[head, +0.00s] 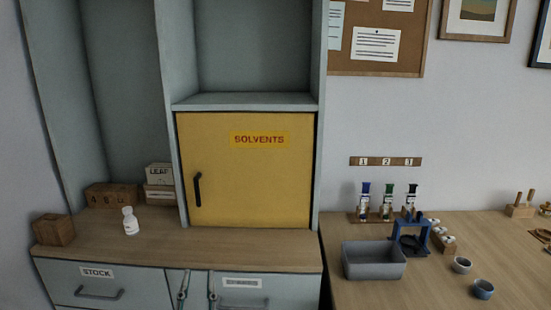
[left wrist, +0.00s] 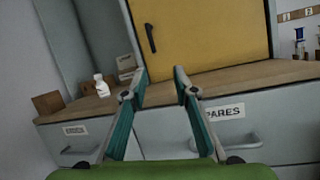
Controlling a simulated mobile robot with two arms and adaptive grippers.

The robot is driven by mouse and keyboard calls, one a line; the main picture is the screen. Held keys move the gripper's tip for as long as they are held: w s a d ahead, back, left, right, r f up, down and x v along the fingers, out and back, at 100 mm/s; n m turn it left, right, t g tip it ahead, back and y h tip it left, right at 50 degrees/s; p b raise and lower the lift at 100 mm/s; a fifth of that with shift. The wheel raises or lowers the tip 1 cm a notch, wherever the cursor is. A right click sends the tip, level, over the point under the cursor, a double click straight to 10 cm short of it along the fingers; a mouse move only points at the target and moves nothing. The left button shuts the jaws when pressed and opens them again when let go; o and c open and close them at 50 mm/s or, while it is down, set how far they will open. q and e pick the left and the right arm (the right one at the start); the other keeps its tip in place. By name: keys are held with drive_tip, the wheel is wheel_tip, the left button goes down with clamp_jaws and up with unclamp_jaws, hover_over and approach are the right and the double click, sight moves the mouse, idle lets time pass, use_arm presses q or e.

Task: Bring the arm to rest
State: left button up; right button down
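My left gripper (head: 198,287) shows at the bottom edge of the head view, only its two fingertips in sight, in front of the drawer fronts below the wooden counter. In the left wrist view its two teal-padded fingers (left wrist: 160,82) stand apart, with nothing between them. They point toward the counter edge and the yellow cabinet door. The gripper is open and empty. The rest of the left arm is out of the head view. My right gripper shows in neither view.
The yellow SOLVENTS door (head: 255,185) is closed above the counter (head: 180,248). A white bottle (head: 130,221) and wooden boxes stand at the left. STOCK (head: 85,284) and SPARES (left wrist: 215,130) drawers are closed. At right, a table holds a grey bin (head: 374,264), a blue stand and small cups.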

use_arm(q)
drive_tip(key=d+f+m+g+h, duration=0.2)
drive_tip(key=f+m, duration=0.4)
drive_tip(key=f, duration=0.4)
drive_tip(key=d+f+m+g+h, duration=0.1)
drive_tip(key=f+m+g, duration=0.1)
drive_tip(key=f+m, duration=0.6)
drive_tip(key=s+f+m+g+h, duration=0.1)
drive_tip(key=s+f+m+g, duration=0.4)
drive_tip(key=f, duration=0.7)
drive_tip(key=s+f+m+g, duration=0.1)
drive_tip(key=s+f+m, duration=0.2)
drive_tip(key=s+f, duration=0.7)
drive_tip(key=s+a+f+m+g+p, duration=0.1)
drive_tip(key=s+a+f+m+g, duration=0.2)
drive_tip(key=s+f, duration=0.55)
drive_tip(key=s+a+f+m+g, duration=0.1)
drive_tip(key=s+f+m+g, duration=0.2)
drive_tip(key=s+f+m, duration=0.45)
drive_tip(key=s+a+f+m+g+y, duration=0.1)
drive_tip(key=s+f, duration=0.3)
drive_tip(key=s, duration=0.5)
drive_tip(key=s+a+f+m+g, duration=0.3)
drive_tip(key=s+a+f, duration=0.1)
drive_tip(key=s, duration=0.5)
drive_tip(key=shift+s+a+f+m+g+y, duration=0.2)
drive_tip(key=shift+s+f+m+g+y, duration=0.05)
drive_tip(key=shift+s+m+g+y, duration=0.15)
